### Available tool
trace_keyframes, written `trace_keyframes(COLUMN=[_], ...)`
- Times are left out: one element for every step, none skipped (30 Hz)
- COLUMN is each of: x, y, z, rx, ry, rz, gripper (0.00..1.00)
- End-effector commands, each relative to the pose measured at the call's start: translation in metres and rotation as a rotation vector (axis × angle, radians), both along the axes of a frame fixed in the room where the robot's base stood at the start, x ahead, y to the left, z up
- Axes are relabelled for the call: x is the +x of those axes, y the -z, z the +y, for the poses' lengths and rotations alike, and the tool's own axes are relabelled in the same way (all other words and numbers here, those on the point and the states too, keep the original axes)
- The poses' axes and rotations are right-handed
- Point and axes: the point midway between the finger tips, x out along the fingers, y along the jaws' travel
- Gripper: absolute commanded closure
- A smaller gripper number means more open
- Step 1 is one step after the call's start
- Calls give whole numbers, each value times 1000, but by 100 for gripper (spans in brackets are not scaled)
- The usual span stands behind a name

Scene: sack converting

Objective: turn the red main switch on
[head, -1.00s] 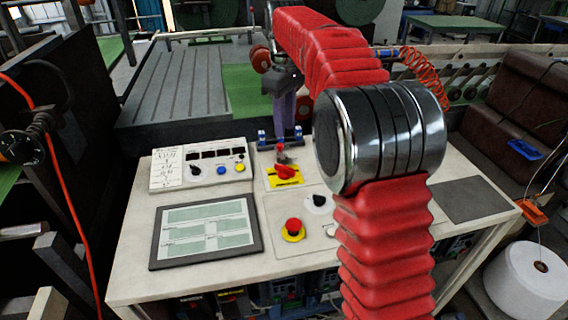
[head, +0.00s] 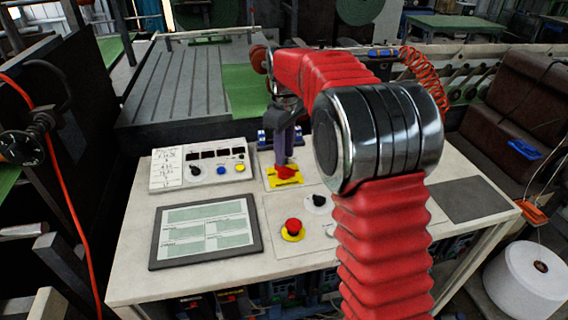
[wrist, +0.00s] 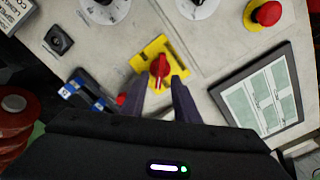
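The red main switch (head: 286,172) is a red turn handle on a yellow plate (head: 296,181) on the pale console top. In the wrist view the red handle (wrist: 160,70) points along the gap between my fingers, and the yellow plate (wrist: 153,46) shows around it. My gripper (head: 284,160) points down just above the switch. In the wrist view my gripper (wrist: 159,80) is open, with one dark finger on each side of the handle. I cannot tell whether either finger touches it. The fingers partly cover the switch's far side in the head view.
A red mushroom button (head: 293,226) on a yellow base and a black knob (head: 319,200) stand nearer. A display box (head: 203,164) and a flat screen panel (head: 160,240) lie left. A blue-ended part (head: 262,137) stands close behind the switch. A small red part (wrist: 121,99) is beside my finger.

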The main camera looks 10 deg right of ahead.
Motion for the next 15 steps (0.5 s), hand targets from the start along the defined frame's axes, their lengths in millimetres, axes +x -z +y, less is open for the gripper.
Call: trace_keyframes(x=[-1, -1, -1, -1, -1, 0, 0, 0, 0, 0, 0, 0, 0, 0, 0], y=[9, 14, 19, 23, 27, 31, 34, 36, 39, 40, 42, 43, 43, 44, 44], z=[0, 0, 0, 0, 0, 0, 0, 0, 0, 0, 0, 0, 0, 0, 0], rx=[0, 0, 0, 0, 0, 0, 0, 0, 0, 0, 0, 0, 0, 0, 0], ry=[0, 0, 0, 0, 0, 0, 0, 0, -1, -1, -1, -1, -1, -1, -1], rz=[3, 4, 1, 3, 3, 1, 1, 1, 1, 0, 0, 0, 0, 0, -1], gripper=[72, 72, 72, 72, 72, 72, 72, 72, 72, 72, 72, 72, 72, 72, 72])
